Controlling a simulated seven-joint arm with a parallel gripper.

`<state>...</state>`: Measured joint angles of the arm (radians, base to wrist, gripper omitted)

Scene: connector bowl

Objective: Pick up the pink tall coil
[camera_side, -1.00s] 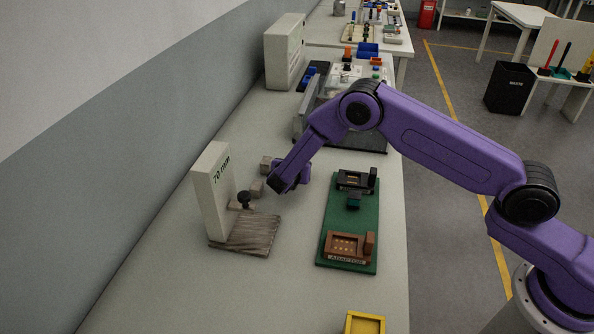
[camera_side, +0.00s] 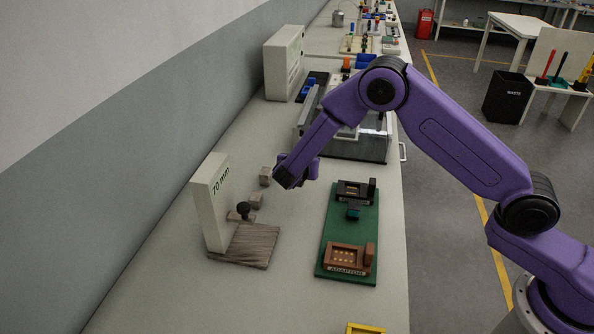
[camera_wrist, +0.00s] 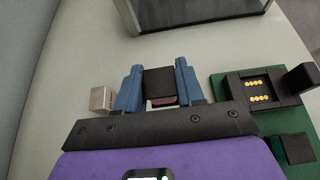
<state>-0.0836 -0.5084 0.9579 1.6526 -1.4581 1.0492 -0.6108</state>
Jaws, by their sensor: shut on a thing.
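My gripper (camera_wrist: 157,84) has two blue fingers in the wrist view. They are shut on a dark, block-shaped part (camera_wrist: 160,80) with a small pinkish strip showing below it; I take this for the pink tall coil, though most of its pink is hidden. In the side view my gripper (camera_side: 291,178) hangs above the bench, left of the green board, and the coil cannot be made out there.
The green board (camera_side: 335,218) carries a dark socket (camera_side: 355,188) and a brown adapter (camera_side: 345,258). A white "70 mm" block (camera_side: 212,203) stands on the left, near a black-knobbed piece (camera_side: 243,209) and small beige blocks (camera_side: 265,176). A grey-framed machine (camera_side: 350,145) is behind.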

